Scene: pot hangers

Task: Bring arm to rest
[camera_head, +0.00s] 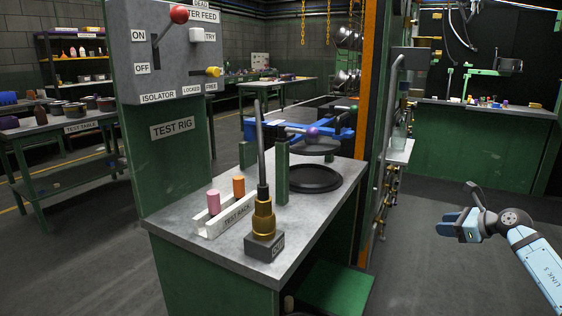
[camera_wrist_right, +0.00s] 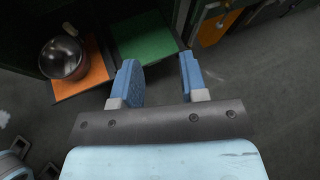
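My right gripper (camera_head: 453,223) is at the right side of the head view, over open floor and apart from the test rig bench. In the right wrist view its two blue fingers (camera_wrist_right: 160,82) stand apart with nothing between them, above dark floor. My right arm comes in from the lower right corner of the head view. My left gripper and left arm are not in view.
A green shelf (camera_wrist_right: 143,45) and an orange shelf (camera_wrist_right: 78,84) with a metal pot (camera_wrist_right: 62,60) lie low. Open floor (camera_head: 430,270) surrounds the right gripper.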

